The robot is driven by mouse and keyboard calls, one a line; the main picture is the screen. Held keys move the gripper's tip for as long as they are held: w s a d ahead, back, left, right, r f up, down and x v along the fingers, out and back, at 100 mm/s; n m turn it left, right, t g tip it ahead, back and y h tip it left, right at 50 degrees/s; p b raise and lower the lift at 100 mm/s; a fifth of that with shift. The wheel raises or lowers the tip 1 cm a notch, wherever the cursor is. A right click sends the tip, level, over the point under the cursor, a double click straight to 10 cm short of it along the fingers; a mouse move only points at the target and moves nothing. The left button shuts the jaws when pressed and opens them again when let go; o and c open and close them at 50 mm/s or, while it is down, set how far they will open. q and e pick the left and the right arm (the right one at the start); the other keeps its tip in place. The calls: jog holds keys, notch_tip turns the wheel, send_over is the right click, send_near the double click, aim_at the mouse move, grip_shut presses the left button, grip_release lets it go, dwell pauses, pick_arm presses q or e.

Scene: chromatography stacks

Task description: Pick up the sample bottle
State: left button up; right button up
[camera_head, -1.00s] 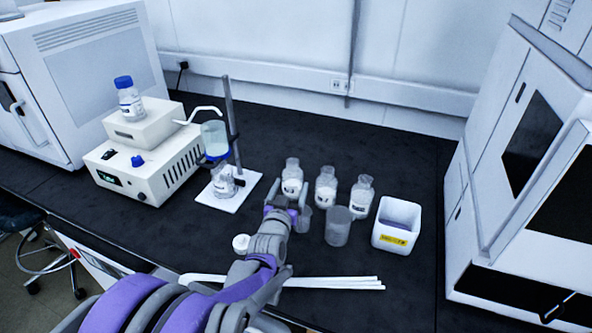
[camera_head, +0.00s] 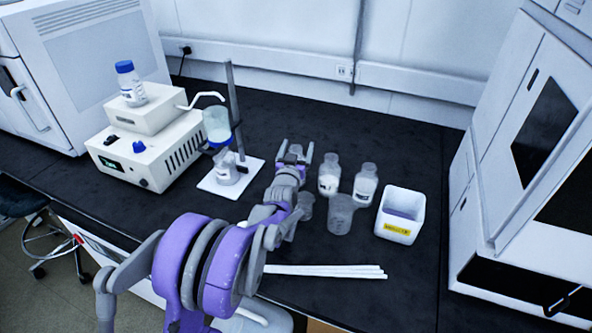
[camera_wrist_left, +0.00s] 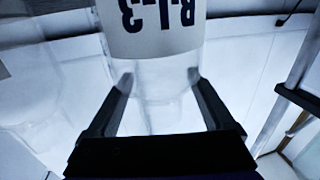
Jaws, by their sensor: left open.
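My left gripper (camera_head: 295,153) is open, with one finger on each side of a clear glass bottle (camera_head: 296,150), the leftmost of three small bottles in the head view. In the left wrist view this bottle (camera_wrist_left: 160,28) fills the top middle, its white label with dark print upside down. The open fingers (camera_wrist_left: 165,85) flank its clear glass there; I cannot tell whether they touch it. In the head view my gripper and arm hide most of this bottle. Two similar bottles stand to its right, the middle one (camera_head: 329,175) and the right one (camera_head: 365,185). My right gripper is not in view.
Two beakers, one (camera_head: 341,214) larger, stand in front of the bottles. A white bin (camera_head: 400,229) is at right, white rods (camera_head: 325,271) in front. A stand with a glass column (camera_head: 216,125) and a pump box (camera_head: 150,150) with a blue-capped bottle (camera_head: 130,88) are at left.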

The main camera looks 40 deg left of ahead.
pick_arm(q)
jog(key=shift+w+a, duration=0.1)
jog(key=shift+w, duration=0.1)
grip_shut()
dwell(0.3)
